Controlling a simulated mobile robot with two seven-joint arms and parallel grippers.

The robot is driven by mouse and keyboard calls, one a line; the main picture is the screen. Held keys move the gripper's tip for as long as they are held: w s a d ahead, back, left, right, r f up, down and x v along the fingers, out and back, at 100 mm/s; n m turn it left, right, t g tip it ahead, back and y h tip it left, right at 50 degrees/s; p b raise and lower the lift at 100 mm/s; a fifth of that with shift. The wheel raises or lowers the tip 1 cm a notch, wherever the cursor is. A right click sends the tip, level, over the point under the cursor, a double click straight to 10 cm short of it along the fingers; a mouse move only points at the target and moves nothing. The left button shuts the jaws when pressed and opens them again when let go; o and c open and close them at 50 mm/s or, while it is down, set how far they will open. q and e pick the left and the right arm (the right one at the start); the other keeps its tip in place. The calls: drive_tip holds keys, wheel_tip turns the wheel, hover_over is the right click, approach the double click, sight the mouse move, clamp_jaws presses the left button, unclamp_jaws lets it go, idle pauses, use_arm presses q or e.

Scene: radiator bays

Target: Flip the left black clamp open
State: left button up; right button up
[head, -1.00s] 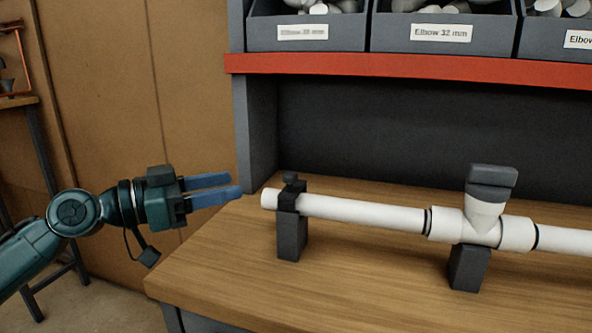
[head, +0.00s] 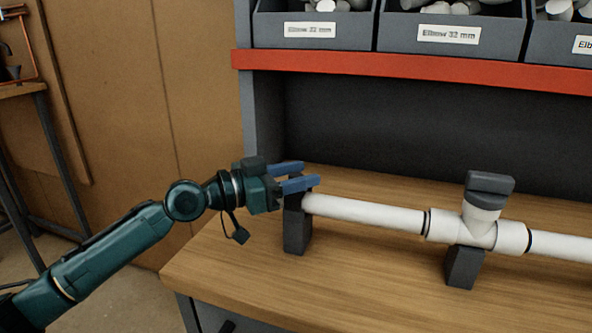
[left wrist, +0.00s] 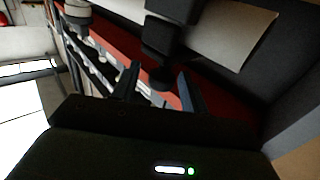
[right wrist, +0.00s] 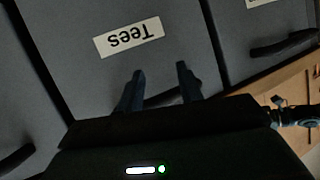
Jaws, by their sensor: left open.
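The left black clamp (head: 293,201) sits on a dark grey support block (head: 297,235) at the left end of a white pipe (head: 365,211). In the head view my left gripper (head: 311,175) is open, its blue fingers over the clamp's top and partly hiding it. In the left wrist view the clamp (left wrist: 165,38) stands ahead, and its dark knob (left wrist: 161,78) shows between the two spread fingertips (left wrist: 159,85). I cannot tell whether they touch it.
A white tee (head: 478,226) with a dark grey cap (head: 490,184) stands on a second support block (head: 464,267) to the right. A red shelf edge (head: 420,73) with grey bins (head: 428,36) runs above. The front of the wooden bench (head: 360,290) is clear.

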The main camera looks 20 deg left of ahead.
use_arm(q)
drive_tip(key=shift+c, duration=0.4)
clamp_jaws()
